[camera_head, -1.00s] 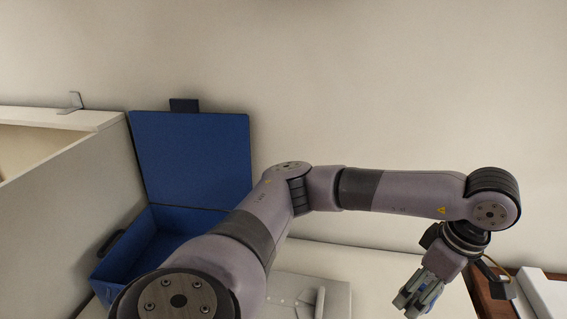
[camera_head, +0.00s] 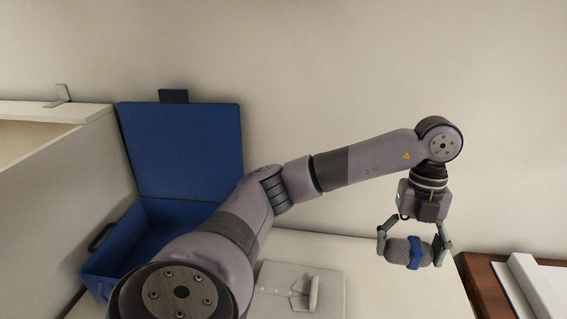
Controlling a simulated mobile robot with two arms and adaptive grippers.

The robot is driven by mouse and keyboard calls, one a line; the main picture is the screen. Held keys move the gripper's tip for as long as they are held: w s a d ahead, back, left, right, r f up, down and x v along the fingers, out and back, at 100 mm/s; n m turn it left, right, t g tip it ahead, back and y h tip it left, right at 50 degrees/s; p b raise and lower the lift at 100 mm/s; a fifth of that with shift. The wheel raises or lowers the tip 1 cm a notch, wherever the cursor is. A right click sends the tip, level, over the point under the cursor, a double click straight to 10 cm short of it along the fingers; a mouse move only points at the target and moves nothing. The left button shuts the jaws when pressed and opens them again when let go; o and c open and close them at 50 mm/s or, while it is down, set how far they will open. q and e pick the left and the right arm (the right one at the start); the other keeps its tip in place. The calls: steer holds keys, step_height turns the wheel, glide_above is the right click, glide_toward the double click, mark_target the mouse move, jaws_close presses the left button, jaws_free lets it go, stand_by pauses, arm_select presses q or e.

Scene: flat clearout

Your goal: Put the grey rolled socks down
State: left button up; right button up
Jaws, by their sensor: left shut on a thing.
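The grey rolled socks (camera_head: 397,251) have a blue band around them. My left gripper (camera_head: 412,250) points down and is shut on the socks, with one finger at each end of the roll. It holds them in front of the right part of the pale surface (camera_head: 385,295); I cannot tell how high above it they are. My right gripper is not in view.
An open blue case (camera_head: 185,155) stands at the left, its lid upright and my arm covering part of it. A brown table (camera_head: 482,290) with a white object (camera_head: 535,285) is at the right.

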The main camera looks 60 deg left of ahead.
mark_target(384, 317)
arm_select(q)
steer(key=shift+f, duration=0.25)
step_height(384, 317, down, 19)
steer(key=shift+p, duration=0.75)
steer(key=shift+f, duration=0.3)
steer(key=shift+f, duration=0.15)
steer(key=o, duration=1.2)
steer(key=shift+c, duration=0.2)
